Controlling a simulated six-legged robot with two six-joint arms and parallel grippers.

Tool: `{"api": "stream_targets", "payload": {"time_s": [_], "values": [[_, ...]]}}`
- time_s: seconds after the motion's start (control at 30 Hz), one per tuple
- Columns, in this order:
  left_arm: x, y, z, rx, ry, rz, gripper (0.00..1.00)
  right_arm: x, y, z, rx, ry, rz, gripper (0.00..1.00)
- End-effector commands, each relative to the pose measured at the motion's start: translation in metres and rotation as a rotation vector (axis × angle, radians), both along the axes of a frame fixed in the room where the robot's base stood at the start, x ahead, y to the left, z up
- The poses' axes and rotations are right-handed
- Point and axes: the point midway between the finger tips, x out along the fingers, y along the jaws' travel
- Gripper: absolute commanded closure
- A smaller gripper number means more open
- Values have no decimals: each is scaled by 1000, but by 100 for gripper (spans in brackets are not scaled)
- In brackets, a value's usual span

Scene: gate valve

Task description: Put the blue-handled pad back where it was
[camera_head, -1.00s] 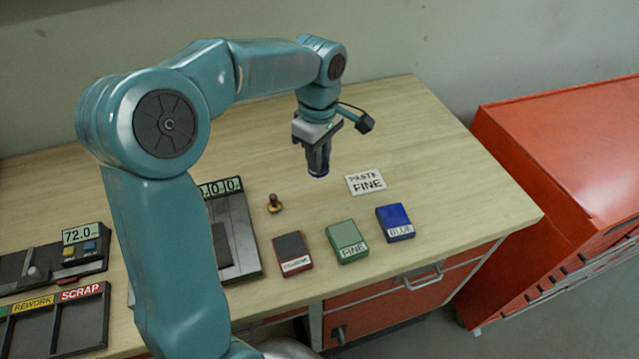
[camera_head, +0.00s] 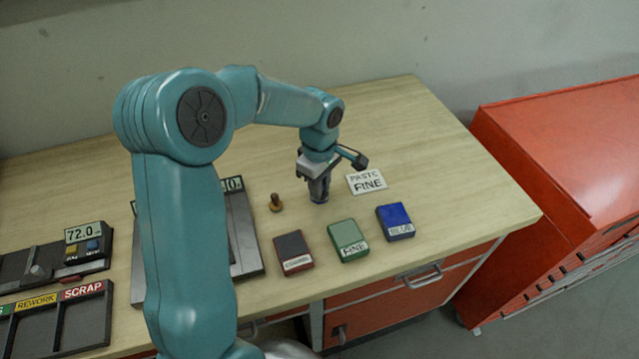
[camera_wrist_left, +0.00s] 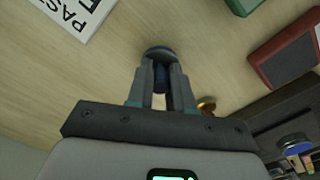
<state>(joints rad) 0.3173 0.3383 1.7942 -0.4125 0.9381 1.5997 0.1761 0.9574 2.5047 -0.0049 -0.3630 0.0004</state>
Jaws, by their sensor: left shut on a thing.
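My left gripper (camera_head: 319,199) points down at the bench, left of the PASTE FINE card. In the left wrist view its fingers (camera_wrist_left: 161,88) are shut on the blue-handled pad (camera_wrist_left: 160,54), whose dark round base shows past the fingertips. In the head view the pad is mostly hidden by the fingers, low over or at the bench top; I cannot tell if it touches. A white PASTE FINE card (camera_head: 366,181) lies just right of the gripper. My right gripper is not in view.
A small brass-and-wood piece (camera_head: 276,203) stands left of the gripper. In front lie a dark red COARSE box (camera_head: 292,250), a green FINE box (camera_head: 348,238) and a blue BLUE box (camera_head: 395,220). A sorting tray (camera_head: 85,318) is at the left. The back of the bench is clear.

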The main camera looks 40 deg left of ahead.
Motion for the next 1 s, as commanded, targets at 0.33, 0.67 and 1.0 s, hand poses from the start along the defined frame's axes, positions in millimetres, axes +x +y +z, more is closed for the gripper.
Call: {"api": "stream_targets", "payload": {"time_s": [0.33,0.67,1.0], "values": [[0,0,0,0,2,0,54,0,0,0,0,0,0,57],[1,0,54,2,-5,0,54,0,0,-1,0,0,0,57],[0,0,116,0,-2,0,54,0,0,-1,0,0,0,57]]}}
